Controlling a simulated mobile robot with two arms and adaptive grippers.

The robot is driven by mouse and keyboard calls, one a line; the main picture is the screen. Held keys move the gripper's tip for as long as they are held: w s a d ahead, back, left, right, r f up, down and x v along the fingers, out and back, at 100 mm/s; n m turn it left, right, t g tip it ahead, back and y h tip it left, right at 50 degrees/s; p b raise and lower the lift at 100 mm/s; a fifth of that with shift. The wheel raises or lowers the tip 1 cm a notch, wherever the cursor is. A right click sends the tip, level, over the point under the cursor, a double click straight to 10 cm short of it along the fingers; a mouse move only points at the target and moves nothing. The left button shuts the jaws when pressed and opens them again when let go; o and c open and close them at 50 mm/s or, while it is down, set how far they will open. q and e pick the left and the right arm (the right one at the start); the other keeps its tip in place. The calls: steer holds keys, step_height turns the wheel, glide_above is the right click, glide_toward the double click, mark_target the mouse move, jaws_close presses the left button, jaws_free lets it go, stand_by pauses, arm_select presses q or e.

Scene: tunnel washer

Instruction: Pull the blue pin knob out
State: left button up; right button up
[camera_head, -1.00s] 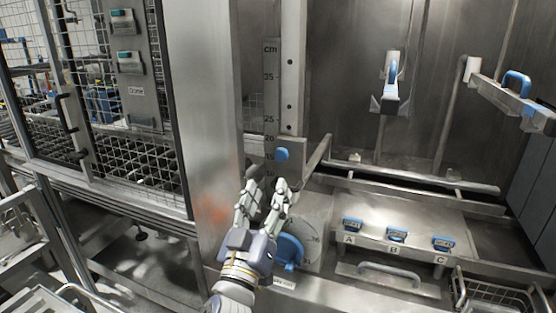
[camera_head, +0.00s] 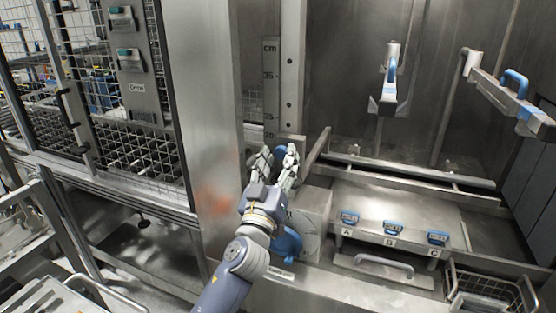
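The blue pin knob (camera_head: 280,150) sits on a metal plate at the foot of the upright cm scale (camera_head: 271,90). It is partly hidden by my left gripper (camera_head: 278,154), which comes from below. The gripper's two fingers are apart, one on each side of the knob as seen here. I cannot tell whether either finger touches the knob. My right gripper is not in view.
A blue round handle (camera_head: 288,243) is just below my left gripper. To the right, a metal panel (camera_head: 400,215) carries three blue latches marked A, B and C. A steel post (camera_head: 205,150) stands close on the left. A wire basket (camera_head: 490,290) is at lower right.

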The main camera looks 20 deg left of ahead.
arm_select(q)
jaws_close()
steer(key=shift+s+f, duration=0.15)
steer(key=shift+s, duration=0.9)
steer(key=shift+w, duration=0.1)
steer(key=shift+o, duration=1.3)
jaws_free()
steer(key=shift+s, duration=0.25)
